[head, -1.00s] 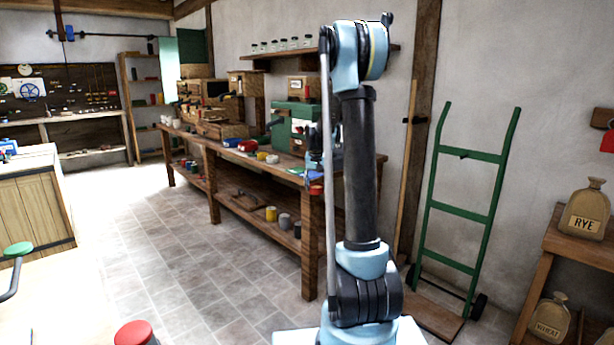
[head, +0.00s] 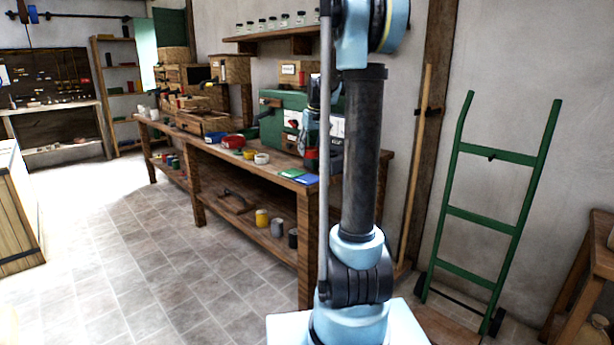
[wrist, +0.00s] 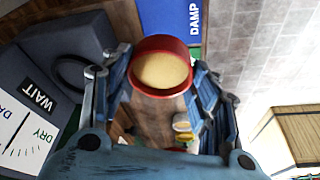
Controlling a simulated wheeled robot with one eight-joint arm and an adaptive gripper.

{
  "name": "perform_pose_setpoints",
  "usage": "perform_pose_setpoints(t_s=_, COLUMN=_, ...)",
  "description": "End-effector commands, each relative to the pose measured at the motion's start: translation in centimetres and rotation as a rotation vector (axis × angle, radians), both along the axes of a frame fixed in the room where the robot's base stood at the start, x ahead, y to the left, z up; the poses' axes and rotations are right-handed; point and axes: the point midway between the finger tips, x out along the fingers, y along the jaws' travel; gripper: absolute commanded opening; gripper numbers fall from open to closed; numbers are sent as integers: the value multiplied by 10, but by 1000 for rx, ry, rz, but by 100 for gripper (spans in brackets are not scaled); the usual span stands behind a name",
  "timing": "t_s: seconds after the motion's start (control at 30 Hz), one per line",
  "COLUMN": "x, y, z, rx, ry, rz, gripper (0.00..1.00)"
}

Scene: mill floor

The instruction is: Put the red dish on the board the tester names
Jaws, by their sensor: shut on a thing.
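The red dish (wrist: 161,68), with pale beige contents, is between the fingers of my gripper (wrist: 155,88) in the wrist view. My gripper is shut on it. A blue board (wrist: 168,20) marked DAMP lies just beyond the dish. In the head view the blue board (head: 306,179) and a green board (head: 291,173) lie at the bench's near end. The grey tester (wrist: 60,45) is at left in the wrist view; it carries a WAIT label (wrist: 39,96) and a dial (wrist: 22,130) with DRY on it. My arm partly hides my gripper in the head view.
The wooden bench (head: 312,205) holds a green machine (head: 283,115), a red bowl (head: 233,141), a yellow cup (head: 249,154) and a white cup (head: 262,158). A green hand truck (head: 490,215) leans on the wall at right.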

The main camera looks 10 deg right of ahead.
Motion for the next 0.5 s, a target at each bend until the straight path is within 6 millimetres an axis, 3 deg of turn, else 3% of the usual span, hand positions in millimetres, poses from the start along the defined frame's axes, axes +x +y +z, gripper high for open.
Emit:
perform_pose_setpoints(t_s=0.2, x=0, y=5, z=-35, rx=0, ry=0, rz=6, gripper=26)
perform_pose_setpoints(t_s=0.5, x=0, y=7, z=-63, rx=1, ry=0, rz=8, gripper=26)
